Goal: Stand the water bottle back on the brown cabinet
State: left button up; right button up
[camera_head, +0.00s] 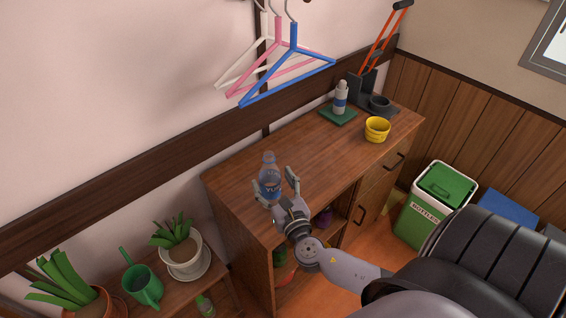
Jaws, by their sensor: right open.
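The water bottle (269,180) is clear with a blue label and stands upright on the left part of the brown cabinet (310,160) top. My right gripper (273,183) is open, with its fingers on either side of the bottle's lower part. Whether the fingers touch the bottle cannot be told. The lower right of the bottle is close to or partly behind the gripper. My left gripper is not in view.
A white bottle (340,100) on a green mat (330,117) and a yellow pot (377,130) stand at the cabinet's right. Hangers (290,70) hang above. The cabinet top's middle is clear.

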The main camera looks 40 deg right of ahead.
jog(key=b+v, duration=0.2)
jog(key=v, duration=0.7)
jog(key=shift+s, duration=0.25)
